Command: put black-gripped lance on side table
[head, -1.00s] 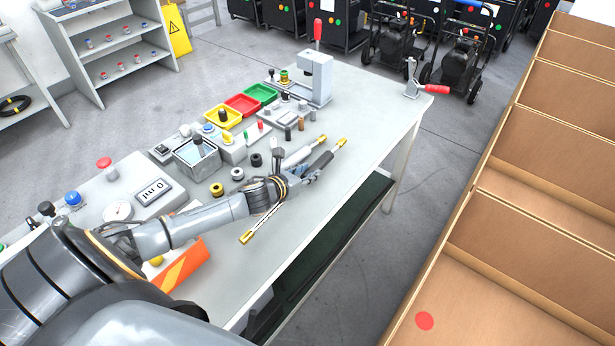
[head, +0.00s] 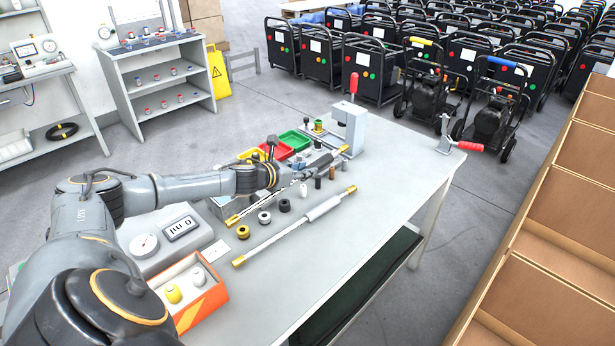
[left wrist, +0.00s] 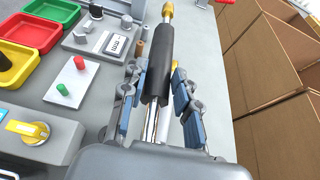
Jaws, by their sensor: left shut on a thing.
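The black-gripped lance, with its black sleeve (left wrist: 157,65), metal tube and brass ends, is between the fingers of my left gripper (left wrist: 158,92), which is shut on it. In the head view my left gripper (head: 284,179) holds this lance (head: 321,164) a little above the workbench, over the small parts. Part of the lance is hidden behind the fingers. A second lance with a pale grey grip (head: 323,208) lies on the bench to the right, apart from the held one. I cannot tell for certain which table is the side table. My right gripper is out of view.
The workbench (head: 390,172) carries colored trays, a press (head: 350,126), a clamp with a red handle (head: 458,145) and an orange box (head: 205,292). At the left stand a shelf unit (head: 150,72) and a table with gauges (head: 60,68). Cardboard boxes (head: 560,230) line the right.

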